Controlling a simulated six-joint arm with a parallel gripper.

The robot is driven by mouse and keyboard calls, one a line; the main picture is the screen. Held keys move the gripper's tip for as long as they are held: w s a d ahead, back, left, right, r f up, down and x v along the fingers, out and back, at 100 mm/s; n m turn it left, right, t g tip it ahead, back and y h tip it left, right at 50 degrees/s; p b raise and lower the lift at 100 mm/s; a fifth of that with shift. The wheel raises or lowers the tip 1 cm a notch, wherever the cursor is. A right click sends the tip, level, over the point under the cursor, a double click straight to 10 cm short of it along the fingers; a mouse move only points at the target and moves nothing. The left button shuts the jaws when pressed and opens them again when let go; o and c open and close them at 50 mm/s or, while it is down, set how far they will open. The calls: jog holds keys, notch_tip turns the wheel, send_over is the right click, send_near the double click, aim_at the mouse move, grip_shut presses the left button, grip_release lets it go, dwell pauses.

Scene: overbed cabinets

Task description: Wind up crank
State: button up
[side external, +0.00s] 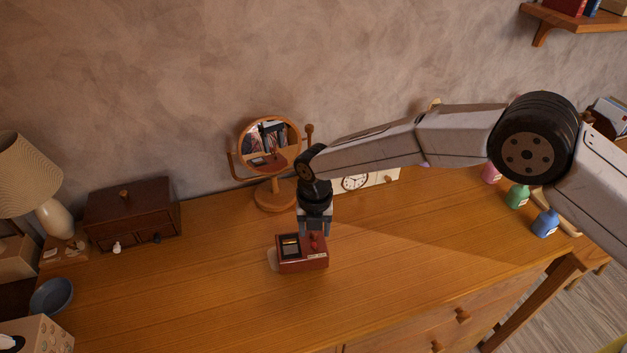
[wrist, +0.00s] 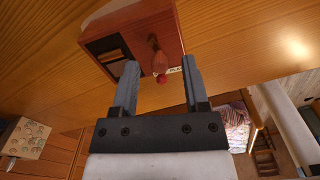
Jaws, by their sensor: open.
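A small red-brown box (side external: 303,262) sits on the wooden dresser top (side external: 400,265), with a dark window on the left of its top. It also shows at the top of the wrist view (wrist: 133,27). A crank with a red knob (wrist: 161,79) stands on the box, and its red part also shows in the side view (side external: 315,241). My gripper (side external: 315,232) points down just above the box. In the wrist view the two fingers (wrist: 160,75) are apart, with the crank knob seen between them. I cannot tell whether either finger touches it.
A round mirror on a stand (side external: 274,195) and a clock (side external: 355,182) stand behind the box. A dark wooden chest (side external: 133,212), a lamp (side external: 50,215) and a blue bowl (side external: 52,296) are at left. Coloured bottles (side external: 517,197) stand at right. The dresser's front middle is clear.

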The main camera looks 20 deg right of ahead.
grip_shut()
jog(key=shift+m, duration=0.4)
jog(key=m, duration=0.3)
jog(key=shift+a, duration=0.25)
jog(key=shift+w+a+m, duration=0.1)
jog(key=shift+a+m, duration=0.05)
jog(key=shift+m, duration=1.85)
grip_release()
